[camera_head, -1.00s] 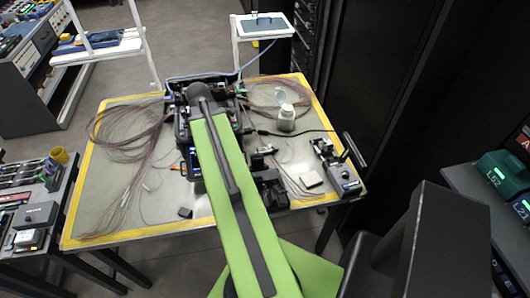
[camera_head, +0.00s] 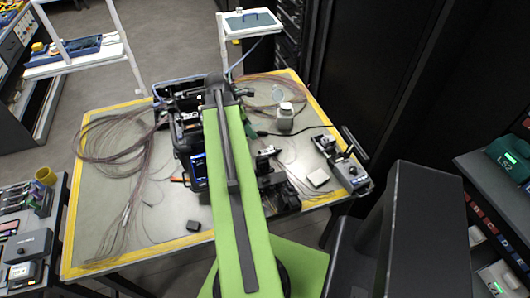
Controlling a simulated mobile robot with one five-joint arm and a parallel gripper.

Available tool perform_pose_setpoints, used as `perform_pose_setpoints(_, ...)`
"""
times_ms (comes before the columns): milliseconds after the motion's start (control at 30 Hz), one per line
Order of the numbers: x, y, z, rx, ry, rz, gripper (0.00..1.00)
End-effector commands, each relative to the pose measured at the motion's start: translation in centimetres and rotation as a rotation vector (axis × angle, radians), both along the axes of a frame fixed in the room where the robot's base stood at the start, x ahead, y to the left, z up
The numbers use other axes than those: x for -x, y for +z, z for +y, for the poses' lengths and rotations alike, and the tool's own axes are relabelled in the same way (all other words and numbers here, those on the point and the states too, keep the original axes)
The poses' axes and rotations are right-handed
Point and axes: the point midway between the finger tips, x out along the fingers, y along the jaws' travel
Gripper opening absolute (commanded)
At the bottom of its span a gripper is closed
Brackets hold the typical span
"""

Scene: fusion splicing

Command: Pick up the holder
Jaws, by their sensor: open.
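My green arm reaches over the yellow-edged work table (camera_head: 150,254), and its far dark joint is above the splicing equipment. My gripper cannot be made out; the arm covers that area. No thing is clearly recognisable as the holder. A small black block (camera_head: 193,226) lies alone near the front of the table. A dark device with a lit screen (camera_head: 199,168), seemingly the splicer, stands left of my arm and is partly hidden by it. Black equipment (camera_head: 277,188) stands just right of my arm.
Loose fibre coils (camera_head: 120,140) spread over the left side. A white bottle (camera_head: 285,116), a pale square (camera_head: 318,177) and a black tool with a lever (camera_head: 345,165) are on the right. A raised stand with a tablet (camera_head: 250,20) is behind. The front left is mostly clear.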

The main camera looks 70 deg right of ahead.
Motion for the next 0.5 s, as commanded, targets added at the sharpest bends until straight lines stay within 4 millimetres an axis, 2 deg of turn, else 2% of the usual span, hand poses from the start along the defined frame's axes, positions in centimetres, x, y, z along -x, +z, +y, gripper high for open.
perform_pose_setpoints(167,0.9,-2.9,-0.7,0.001,-0.007,-0.001,0.58)
perform_pose_setpoints(500,3.3,-10.1,-2.6,0.001,-0.010,-0.001,0.58)
